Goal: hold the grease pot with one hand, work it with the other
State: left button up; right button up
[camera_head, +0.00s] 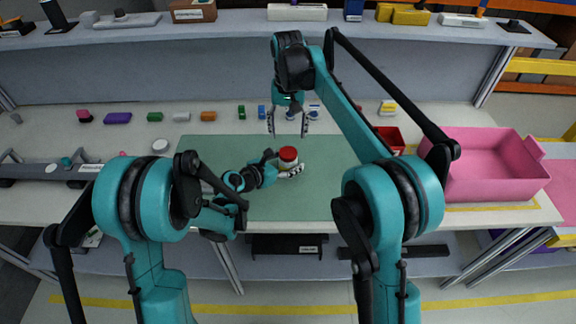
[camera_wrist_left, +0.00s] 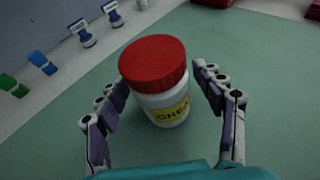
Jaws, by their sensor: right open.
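The grease pot (camera_head: 289,159) is a white jar with a red lid and a yellow label. It stands upright on the green mat (camera_head: 325,200). My left gripper (camera_head: 287,163) is low at the pot, with one finger on each side of it. In the left wrist view the pot (camera_wrist_left: 163,108) sits between the fingers of this gripper (camera_wrist_left: 163,85), and a narrow gap shows beside the right finger. My right gripper (camera_head: 287,124) is open and empty, pointing down above and behind the pot, apart from it.
A pink bin (camera_head: 485,185) stands at the right, and a small red bin (camera_head: 391,139) nearer the mat. Several small coloured parts line the back of the table, including a purple block (camera_head: 117,118) and an orange one (camera_head: 208,116). The mat around the pot is clear.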

aim_at(288, 152)
pick_arm(q)
grip_shut()
pick_arm(e)
jog(key=m, duration=0.5)
jog(key=shift+m, duration=0.4)
jog(key=m, duration=0.3)
jog(key=shift+m, duration=0.4)
jog(key=m, duration=0.3)
jog(key=shift+f+m, duration=0.15)
jog(key=shift+m, duration=0.25)
notch_tip(288, 152, down, 8)
jog(key=shift+r, duration=0.15)
jog(key=shift+c, duration=0.3)
